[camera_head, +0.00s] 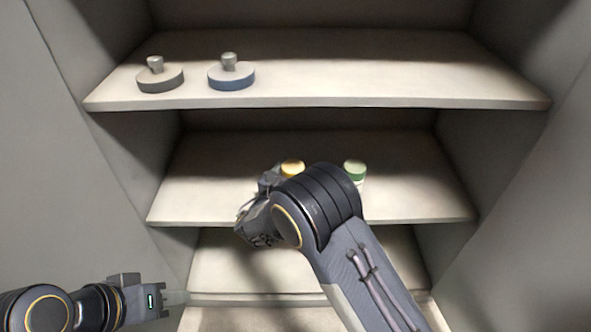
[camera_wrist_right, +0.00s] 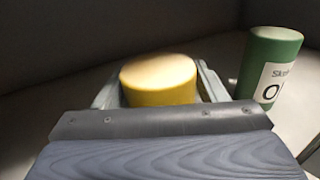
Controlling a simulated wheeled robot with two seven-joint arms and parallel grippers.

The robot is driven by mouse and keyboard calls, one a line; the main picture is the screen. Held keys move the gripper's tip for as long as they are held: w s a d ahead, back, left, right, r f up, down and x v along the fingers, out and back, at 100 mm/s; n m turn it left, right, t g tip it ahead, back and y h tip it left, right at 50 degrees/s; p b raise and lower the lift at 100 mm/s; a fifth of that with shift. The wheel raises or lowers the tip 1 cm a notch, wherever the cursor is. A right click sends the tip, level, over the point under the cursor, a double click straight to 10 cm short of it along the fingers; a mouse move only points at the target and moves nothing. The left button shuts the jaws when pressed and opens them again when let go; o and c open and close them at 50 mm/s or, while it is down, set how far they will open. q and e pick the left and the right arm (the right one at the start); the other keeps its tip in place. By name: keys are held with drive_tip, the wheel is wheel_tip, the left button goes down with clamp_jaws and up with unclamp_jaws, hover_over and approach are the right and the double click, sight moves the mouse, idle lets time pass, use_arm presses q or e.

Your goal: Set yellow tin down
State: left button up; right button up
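The yellow tin (camera_head: 292,167) shows above my right gripper, over the middle shelf (camera_head: 410,200). In the right wrist view the yellow tin (camera_wrist_right: 160,82) is upright between the two fingers of my right gripper (camera_wrist_right: 158,88), which lie close against its sides. Its lower part is hidden by the gripper body, so I cannot tell whether it touches the shelf. My left gripper (camera_head: 174,298) is low at the left, in front of the shelves and away from the tin; whether its fingers are open is unclear.
A green tin (camera_head: 355,168) with a white label stands to the right of the yellow tin; it also shows in the right wrist view (camera_wrist_right: 266,60). A grey knobbed disc (camera_head: 160,78) and a blue one (camera_head: 231,76) sit on the upper shelf. The middle shelf's right part is clear.

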drive_tip(key=shift+o, duration=0.7)
drive_tip(key=shift+r, duration=0.3)
drive_tip(key=p+v, duration=0.3)
drive_tip(key=v, duration=0.9)
drive_tip(key=shift+f, duration=0.15)
